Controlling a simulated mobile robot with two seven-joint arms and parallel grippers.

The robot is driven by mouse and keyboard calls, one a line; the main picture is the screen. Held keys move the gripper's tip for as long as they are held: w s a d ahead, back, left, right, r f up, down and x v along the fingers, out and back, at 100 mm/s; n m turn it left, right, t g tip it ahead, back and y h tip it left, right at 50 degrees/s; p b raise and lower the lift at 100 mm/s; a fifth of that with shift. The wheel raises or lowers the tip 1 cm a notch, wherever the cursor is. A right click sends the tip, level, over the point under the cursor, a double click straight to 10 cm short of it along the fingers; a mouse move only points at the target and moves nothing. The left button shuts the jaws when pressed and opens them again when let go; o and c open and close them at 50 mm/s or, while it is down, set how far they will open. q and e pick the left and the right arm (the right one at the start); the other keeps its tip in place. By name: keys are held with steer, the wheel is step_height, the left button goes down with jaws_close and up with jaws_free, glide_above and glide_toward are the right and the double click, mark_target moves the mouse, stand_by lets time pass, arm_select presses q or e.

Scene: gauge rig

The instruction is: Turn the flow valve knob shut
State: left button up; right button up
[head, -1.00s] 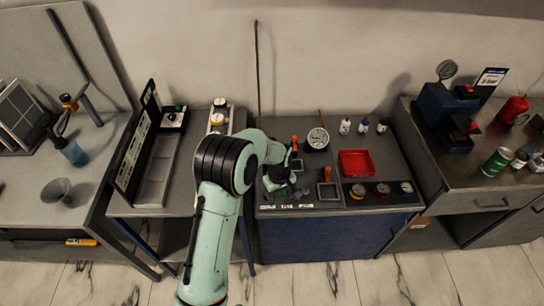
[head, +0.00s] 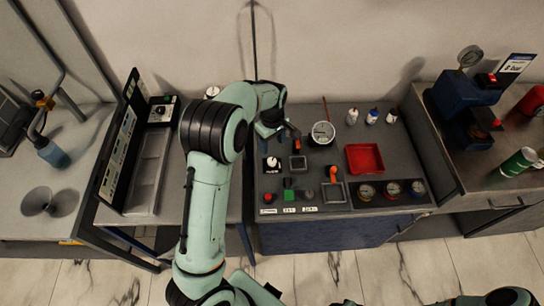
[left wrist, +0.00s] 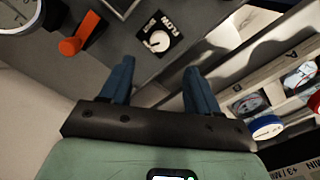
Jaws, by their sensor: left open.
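The flow valve knob (head: 272,162) is a small white round knob on a black plate, on the dark middle bench top. It also shows in the left wrist view (left wrist: 158,41), next to the word FLOW. My left gripper (head: 268,124) is above the back left of that bench, behind the knob in the head view. In the left wrist view its two blue-grey fingers (left wrist: 158,68) are apart with nothing between them, and the knob lies beyond their tips. The knob is not touched. My right gripper does not show.
Orange levers (head: 292,146), a round gauge (head: 323,132), a red tray (head: 364,158), small bottles (head: 372,117) and several dials (head: 391,188) share the bench. A green button block (head: 289,195) is at the front. A blue press (head: 466,115) stands right.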

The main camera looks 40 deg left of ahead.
mark_target(272, 161)
arm_select(q)
step_height(272, 161, down, 10)
steer(key=shift+f, duration=0.2)
steer(key=c, duration=1)
steer(key=shift+c, duration=0.2)
